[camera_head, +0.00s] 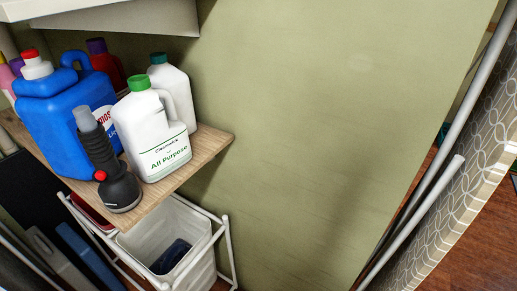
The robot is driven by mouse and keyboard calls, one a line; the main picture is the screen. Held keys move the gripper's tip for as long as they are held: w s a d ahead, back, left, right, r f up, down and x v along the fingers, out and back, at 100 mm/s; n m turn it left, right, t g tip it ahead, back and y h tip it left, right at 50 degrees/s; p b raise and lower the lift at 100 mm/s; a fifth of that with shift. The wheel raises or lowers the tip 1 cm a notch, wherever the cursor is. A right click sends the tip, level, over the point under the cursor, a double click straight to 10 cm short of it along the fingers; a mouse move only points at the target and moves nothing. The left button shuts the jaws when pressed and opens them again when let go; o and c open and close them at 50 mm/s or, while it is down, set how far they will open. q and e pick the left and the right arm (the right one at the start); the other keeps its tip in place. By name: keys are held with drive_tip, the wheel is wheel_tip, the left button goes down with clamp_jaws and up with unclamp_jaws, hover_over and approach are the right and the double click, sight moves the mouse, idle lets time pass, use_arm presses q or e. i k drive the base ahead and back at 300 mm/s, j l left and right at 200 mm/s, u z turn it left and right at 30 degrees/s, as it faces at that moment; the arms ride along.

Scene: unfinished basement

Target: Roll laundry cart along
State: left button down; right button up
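A white tubular frame holding a white bin (192,243), which looks like the laundry cart, stands at the lower left below a wooden shelf. Its upper rail and right leg (229,250) show; its lower part and any wheels are out of the picture. A dark blue item (171,256) lies in the bin. A red bin edge shows to the left, partly hidden by the shelf. Neither of my grippers is in view.
The wooden shelf (208,151) overhangs the cart and holds several bottles, including a blue jug (62,125), and a dark ribbed object (121,190). A green wall (310,130) stands behind. A patterned panel (455,205) with pale poles (415,212) leans at right, near wooden floor.

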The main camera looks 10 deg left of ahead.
sight(172, 222)
drive_tip(key=u, duration=1.55)
